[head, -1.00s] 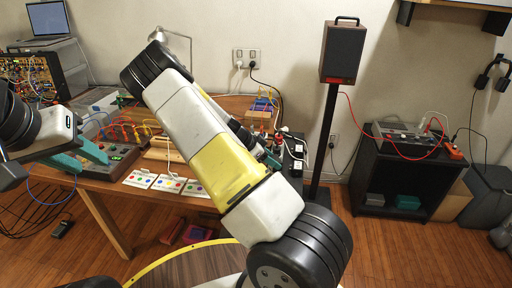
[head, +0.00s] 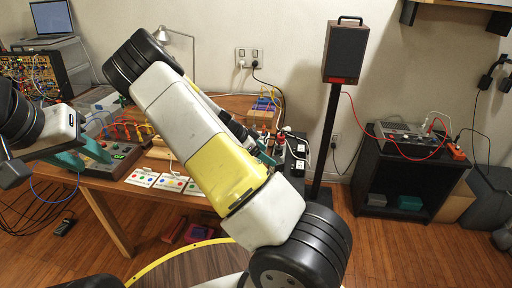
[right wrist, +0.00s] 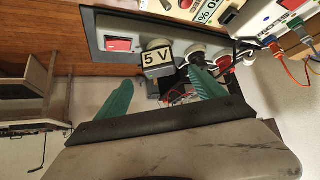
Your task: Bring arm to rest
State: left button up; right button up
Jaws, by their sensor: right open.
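My right arm crosses the middle of the head view, and its gripper is mostly hidden behind its own links, with a bit of teal finger (head: 268,156) showing by the table's right end. In the right wrist view my right gripper (right wrist: 161,88) has its two teal fingers wide apart with nothing held. A block marked "5 V" (right wrist: 158,59) on a grey panel (right wrist: 122,28) lies beyond the fingertips. My left gripper (head: 86,157) is at the left of the head view, with teal fingers by a grey control box; its opening is unclear.
The wooden table (head: 112,187) holds button cards (head: 143,177), cables and devices. A speaker (head: 344,52) on a stand and a black shelf (head: 376,203) stand to the right. Open floor (head: 400,255) lies at the front right. A laptop (head: 52,20) is at the back left.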

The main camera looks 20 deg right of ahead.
jog(key=shift+v, duration=1.15)
jog(key=s+a+r+n+t+y, duration=0.2)
jog(key=s+a+r+n, duration=0.3)
jog(key=s+r, duration=0.3)
jog(key=s+a+r+n+t+y, duration=0.2)
jog(key=s+a+r+n+y, duration=0.3)
jog(key=s+r+n, duration=0.2)
jog(key=s+a+r+n+t+y, duration=0.2)
jog(key=s+a+r+n+y, duration=0.1)
jog(key=s+r+n, duration=0.4)
jog(key=s+a+r, duration=0.1)
jog(key=s+r, duration=0.2)
jog(key=r, duration=0.2)
jog(key=shift+s+a+r+y, duration=0.15)
jog(key=shift+a+r+y, duration=0.15)
jog(key=shift+a+y, duration=0.1)
